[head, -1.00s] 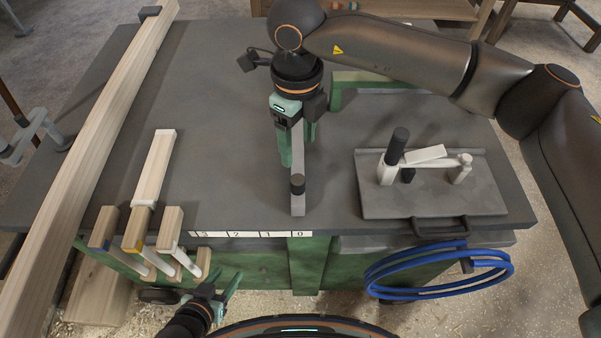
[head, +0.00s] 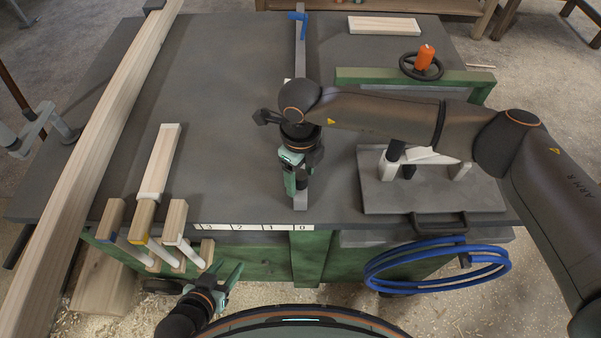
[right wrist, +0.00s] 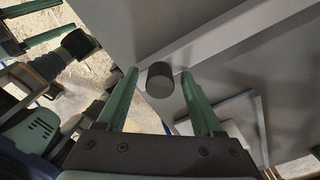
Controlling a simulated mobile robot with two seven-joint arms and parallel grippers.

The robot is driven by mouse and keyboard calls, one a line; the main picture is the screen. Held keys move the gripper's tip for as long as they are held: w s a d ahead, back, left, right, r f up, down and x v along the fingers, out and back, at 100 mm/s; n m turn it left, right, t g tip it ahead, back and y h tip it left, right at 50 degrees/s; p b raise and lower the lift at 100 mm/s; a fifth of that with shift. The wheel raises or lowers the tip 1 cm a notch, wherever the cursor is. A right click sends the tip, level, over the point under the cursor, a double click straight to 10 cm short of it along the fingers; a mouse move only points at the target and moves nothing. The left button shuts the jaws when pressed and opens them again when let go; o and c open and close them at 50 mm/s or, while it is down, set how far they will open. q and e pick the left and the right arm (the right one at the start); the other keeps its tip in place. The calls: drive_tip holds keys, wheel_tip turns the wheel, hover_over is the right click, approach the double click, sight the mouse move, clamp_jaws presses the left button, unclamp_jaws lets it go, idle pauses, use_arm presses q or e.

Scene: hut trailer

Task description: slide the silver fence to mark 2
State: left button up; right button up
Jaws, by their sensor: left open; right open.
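The silver fence (head: 300,60) is a long grey bar across the table, running from back to front. Its near end lies by the 0 of the white scale strip (head: 253,227), whose marks read 3, 2, 1, 0 from left to right. Mark 2 (head: 237,227) lies left of the fence. My right gripper (head: 297,193) is over the fence's near end, open. In the right wrist view, the dark round knob (right wrist: 160,80) shows between its spread fingers (right wrist: 157,92); I cannot tell whether they touch it. My left gripper (head: 229,275) is open and empty before the table's front edge.
A blue lever (head: 298,16) sits at the fence's far end. Right of it are a green frame with a handwheel (head: 421,66) and a grey plate with a clamp (head: 430,197). Wooden pieces (head: 160,165) lie left. The tabletop between them and the fence is clear.

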clamp_jaws()
idle(0.4)
idle(0.9)
